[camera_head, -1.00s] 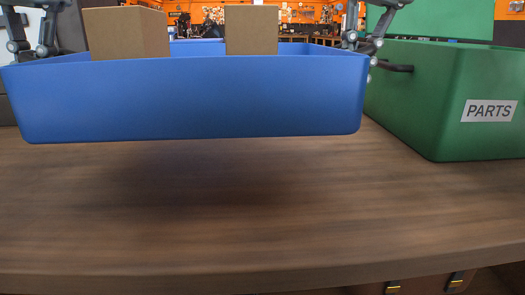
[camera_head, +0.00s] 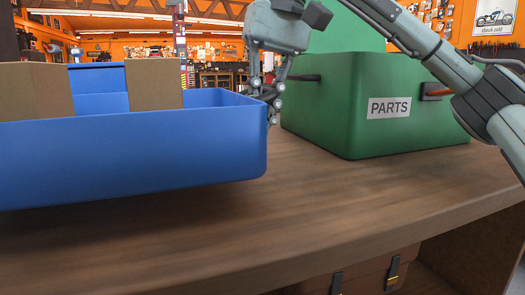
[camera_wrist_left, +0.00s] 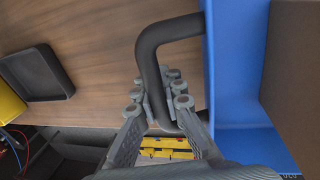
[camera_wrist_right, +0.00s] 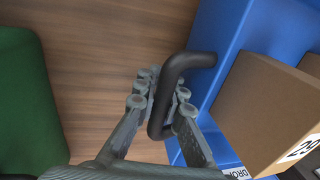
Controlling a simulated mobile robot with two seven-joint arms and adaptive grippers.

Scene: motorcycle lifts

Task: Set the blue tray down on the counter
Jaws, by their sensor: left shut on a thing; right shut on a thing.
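The blue tray (camera_head: 150,150) fills the left of the head view, its left end out of frame. Brown cardboard boxes (camera_head: 154,85) stand in it. It appears to hang a little above the wooden counter (camera_head: 330,205), with a soft shadow below. My right gripper (camera_wrist_right: 160,92) is shut on the tray's dark right handle (camera_wrist_right: 186,62); it also shows in the head view (camera_head: 270,100) at the tray's right end. My left gripper (camera_wrist_left: 163,95) is shut on the other dark handle (camera_wrist_left: 165,35); it is outside the head view.
A green PARTS bin (camera_head: 350,125) stands on the counter right of the tray, with a gap between. The counter's front is clear. In the left wrist view, a dark shallow tray (camera_wrist_left: 38,72) lies near a yellow object (camera_wrist_left: 10,100).

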